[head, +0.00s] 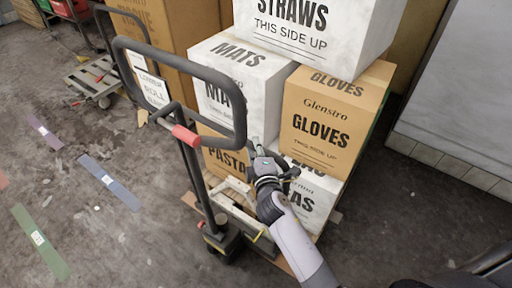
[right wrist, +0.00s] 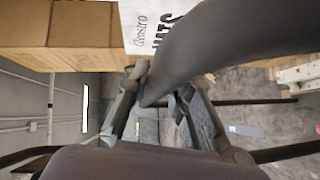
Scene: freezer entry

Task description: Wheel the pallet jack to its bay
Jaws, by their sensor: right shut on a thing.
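The pallet jack (head: 217,232) stands in the middle of the head view, with a black loop handle (head: 178,58) and a red lever (head: 185,135) at its neck. A loaded wooden pallet (head: 330,222) sits behind it. My right gripper (head: 257,152) is at the lower right side of the loop. In the right wrist view its fingers (right wrist: 150,92) are shut around the thick dark handle bar (right wrist: 215,45). My left gripper is out of view. I cannot tell which floor marking, if any, is the bay.
Stacked cartons, including a gloves box (head: 325,120) and a straws box (head: 310,35), stand close behind the jack. A low cart (head: 97,76) stands at the upper left. Blue (head: 110,182) and green (head: 40,242) tape strips lie on open floor at left. A pale wall (head: 455,95) is at right.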

